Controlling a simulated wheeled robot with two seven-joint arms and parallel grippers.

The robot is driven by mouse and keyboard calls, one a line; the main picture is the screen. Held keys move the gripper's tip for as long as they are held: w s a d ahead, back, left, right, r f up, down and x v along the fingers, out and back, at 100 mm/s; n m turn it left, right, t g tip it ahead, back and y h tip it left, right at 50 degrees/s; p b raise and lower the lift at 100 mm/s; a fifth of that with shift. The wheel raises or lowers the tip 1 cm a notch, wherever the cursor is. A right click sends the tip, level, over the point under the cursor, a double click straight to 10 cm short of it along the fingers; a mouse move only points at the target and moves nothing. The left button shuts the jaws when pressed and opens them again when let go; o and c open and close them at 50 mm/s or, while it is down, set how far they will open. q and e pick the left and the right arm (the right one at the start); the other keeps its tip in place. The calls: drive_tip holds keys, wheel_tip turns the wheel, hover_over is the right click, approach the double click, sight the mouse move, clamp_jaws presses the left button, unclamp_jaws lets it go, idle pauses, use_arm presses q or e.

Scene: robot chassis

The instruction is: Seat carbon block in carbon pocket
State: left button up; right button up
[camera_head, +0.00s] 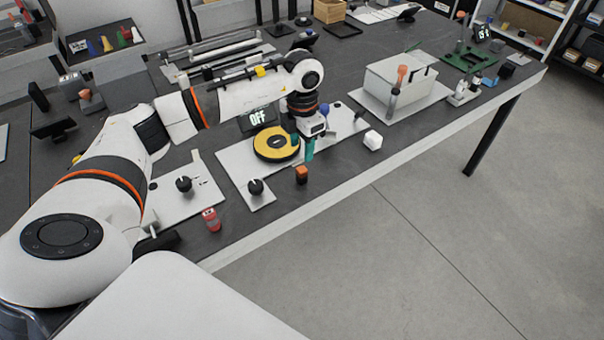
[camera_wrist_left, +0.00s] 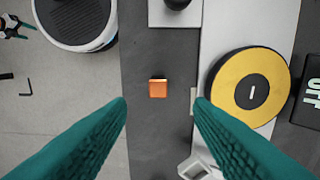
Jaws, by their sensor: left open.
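No block or pocket is marked as carbon, so I cannot tell for certain which they are. A small orange block (camera_head: 301,174) with darker sides sits on the dark bench near the front edge. In the left wrist view the orange block (camera_wrist_left: 158,88) appears between and just beyond my fingertips, apart from them. My left gripper (camera_head: 303,146) has teal fingers and is open and empty above the bench. The left wrist view shows the left gripper (camera_wrist_left: 162,102) with its fingers wide apart. My right gripper is not in view.
A yellow disc (camera_head: 270,147) with a black hub lies on a white plate (camera_head: 234,160) beside the gripper, near an "OFF" display (camera_head: 257,119). A white block (camera_head: 373,140) stands to the right. A black knob (camera_head: 255,187) and a red cylinder (camera_head: 211,219) are to the left.

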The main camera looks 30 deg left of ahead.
sight(302, 169)
use_arm(q)
wheel_tip(302, 169, down, 3)
drive_tip(key=shift+f, duration=0.15)
drive_tip(key=shift+f+p, duration=0.85)
drive_tip(key=shift+f, duration=1.85)
drive_tip(key=shift+s, duration=0.1)
clamp_jaws()
